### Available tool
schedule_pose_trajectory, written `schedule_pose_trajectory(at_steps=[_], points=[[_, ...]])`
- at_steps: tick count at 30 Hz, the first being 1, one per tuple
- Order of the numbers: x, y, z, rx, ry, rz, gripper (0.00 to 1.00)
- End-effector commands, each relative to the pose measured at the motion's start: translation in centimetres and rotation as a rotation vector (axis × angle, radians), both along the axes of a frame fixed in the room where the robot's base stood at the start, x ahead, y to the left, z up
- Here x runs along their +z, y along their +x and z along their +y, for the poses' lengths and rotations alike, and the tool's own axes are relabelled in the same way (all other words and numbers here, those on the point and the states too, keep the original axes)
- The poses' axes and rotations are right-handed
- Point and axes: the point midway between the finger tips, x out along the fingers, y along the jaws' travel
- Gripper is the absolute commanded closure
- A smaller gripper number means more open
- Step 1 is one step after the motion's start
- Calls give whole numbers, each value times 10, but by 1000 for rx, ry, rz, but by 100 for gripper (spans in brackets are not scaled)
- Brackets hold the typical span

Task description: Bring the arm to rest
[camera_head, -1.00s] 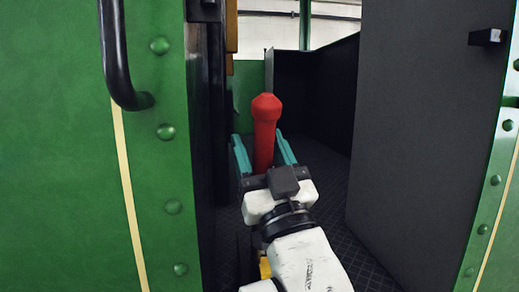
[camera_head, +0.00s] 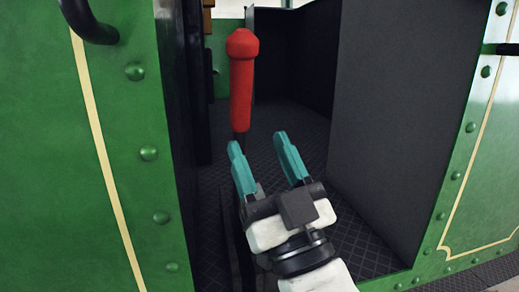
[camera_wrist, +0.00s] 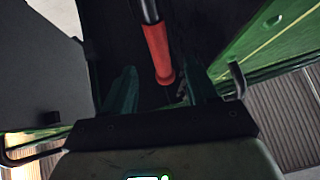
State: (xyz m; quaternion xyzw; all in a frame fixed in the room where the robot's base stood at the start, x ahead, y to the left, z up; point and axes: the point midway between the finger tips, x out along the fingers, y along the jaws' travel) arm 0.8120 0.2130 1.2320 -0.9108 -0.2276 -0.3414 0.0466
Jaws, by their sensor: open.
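My gripper (camera_head: 263,160) is open and empty in the doorway of the green tram. Its two teal fingers stand apart. A red lever handle (camera_head: 241,80) stands upright on a dark shaft, just beyond the fingertips and a little to the left. In the head view a gap shows between the handle and the fingers. The wrist view shows the red handle (camera_wrist: 158,52) on its dark rod, seen between the two fingers; how far off it is there is hard to tell.
A green riveted panel (camera_head: 100,160) with a black grab handle (camera_head: 88,22) borders the doorway at left. A dark grey panel (camera_head: 395,120) stands close at right, with green framing beyond. The patterned dark floor (camera_head: 285,125) inside is clear.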

Motion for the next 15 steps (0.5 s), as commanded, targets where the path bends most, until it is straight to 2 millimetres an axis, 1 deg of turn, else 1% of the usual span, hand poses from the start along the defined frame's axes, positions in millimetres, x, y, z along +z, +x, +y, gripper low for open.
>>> schedule_pose_trajectory(at_steps=[5,8,11,12,14,15], points=[[-1,1,-1,-3,-3,6,42],[-19,10,-9,-25,-31,69,42],[-60,25,-29,-70,-89,207,42],[-82,32,-40,-94,-117,281,42],[-118,38,-59,-131,-162,401,42],[-143,40,-72,-155,-190,483,42]])
